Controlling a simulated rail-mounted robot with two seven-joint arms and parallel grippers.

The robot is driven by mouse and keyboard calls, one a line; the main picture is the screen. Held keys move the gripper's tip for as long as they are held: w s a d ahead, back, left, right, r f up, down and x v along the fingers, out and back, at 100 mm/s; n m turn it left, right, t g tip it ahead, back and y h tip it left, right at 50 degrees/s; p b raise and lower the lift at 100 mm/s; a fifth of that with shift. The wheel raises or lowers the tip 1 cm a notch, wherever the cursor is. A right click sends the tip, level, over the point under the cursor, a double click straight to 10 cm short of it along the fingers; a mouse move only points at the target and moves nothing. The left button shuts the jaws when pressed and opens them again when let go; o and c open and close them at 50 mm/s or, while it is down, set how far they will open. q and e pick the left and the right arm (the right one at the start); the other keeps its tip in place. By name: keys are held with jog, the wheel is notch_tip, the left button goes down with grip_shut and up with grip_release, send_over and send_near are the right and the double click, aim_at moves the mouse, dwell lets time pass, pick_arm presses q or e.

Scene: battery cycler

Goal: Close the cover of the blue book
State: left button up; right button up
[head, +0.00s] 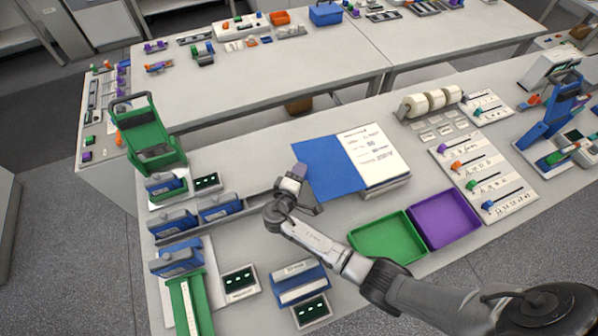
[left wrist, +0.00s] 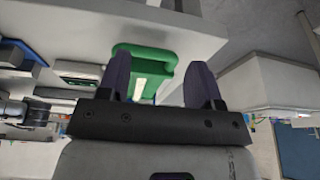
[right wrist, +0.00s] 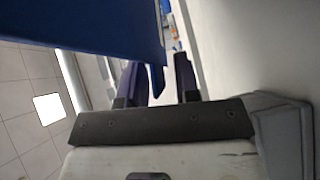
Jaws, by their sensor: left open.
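The blue book lies open on the near table. Its blue cover (head: 328,167) is spread to the left, and its white printed page (head: 370,155) faces up on the right. My right gripper (head: 296,176) is at the left edge of the cover. In the right wrist view the blue cover (right wrist: 90,28) reaches down by the fingers (right wrist: 160,82) and partly hides the left one. The fingers stand apart; whether they touch the cover I cannot tell. My left gripper (left wrist: 160,82) is open and empty in the left wrist view, away from the book.
A green tray (head: 388,259) and a purple tray (head: 474,236) stand in front of the book. Blue devices (head: 220,207) and a green holder (head: 145,135) are at the left. White rolls (head: 436,101) and cable boards (head: 484,187) are at the right.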

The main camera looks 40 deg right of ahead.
grip_shut()
dwell(0.6)
